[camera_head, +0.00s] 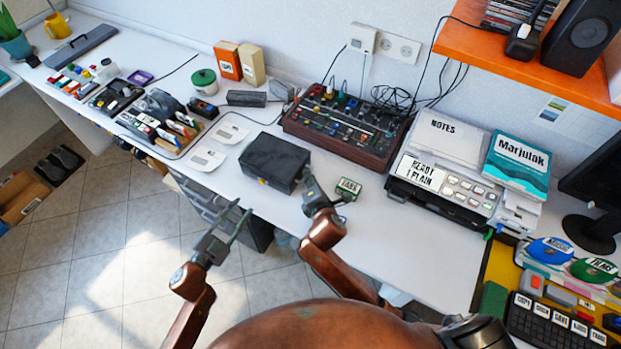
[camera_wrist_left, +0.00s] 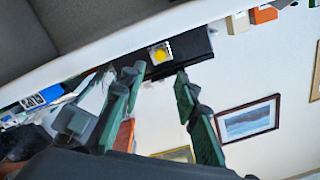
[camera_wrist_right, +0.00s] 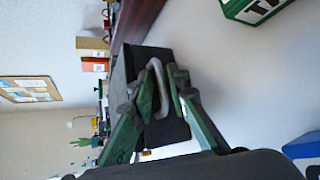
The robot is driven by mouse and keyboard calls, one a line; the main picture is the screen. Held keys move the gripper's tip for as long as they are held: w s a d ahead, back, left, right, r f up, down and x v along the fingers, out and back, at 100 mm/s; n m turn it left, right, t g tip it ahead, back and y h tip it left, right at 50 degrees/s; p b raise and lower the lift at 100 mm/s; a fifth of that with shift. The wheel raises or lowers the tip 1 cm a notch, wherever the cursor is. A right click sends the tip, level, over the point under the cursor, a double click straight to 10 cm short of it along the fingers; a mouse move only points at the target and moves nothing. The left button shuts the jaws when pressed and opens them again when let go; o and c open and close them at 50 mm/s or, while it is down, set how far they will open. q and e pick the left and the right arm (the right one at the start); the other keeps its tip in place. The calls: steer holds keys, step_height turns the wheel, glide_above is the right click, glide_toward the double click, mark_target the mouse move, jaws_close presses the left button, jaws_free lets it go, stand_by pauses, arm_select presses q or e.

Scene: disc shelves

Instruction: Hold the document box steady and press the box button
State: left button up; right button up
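The document box (camera_head: 274,162) is a dark, closed box standing on the white desk near its front edge. In the left wrist view, a yellow button on a pale square plate (camera_wrist_left: 160,53) shows on the dark box's face. My left gripper (camera_head: 241,219) is open and empty in front of the desk edge, apart from the box; its two green fingers frame the button in its wrist view. My right gripper (camera_head: 313,187) is at the box's right end. In the right wrist view, its fingers close around the grey loop handle (camera_wrist_right: 157,98) on the box end.
A small green labelled box (camera_head: 348,189) stands right of my right gripper. A mixer (camera_head: 345,125) is behind the box, and a card holder (camera_head: 165,122) and white pads (camera_head: 207,159) are to its left. A printer-like device (camera_head: 440,190) is further right. Bare desk lies at front right.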

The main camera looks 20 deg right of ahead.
stand_by(0.3)
stand_by(0.4)
arm_select(q)
jaws_close()
stand_by(1.2)
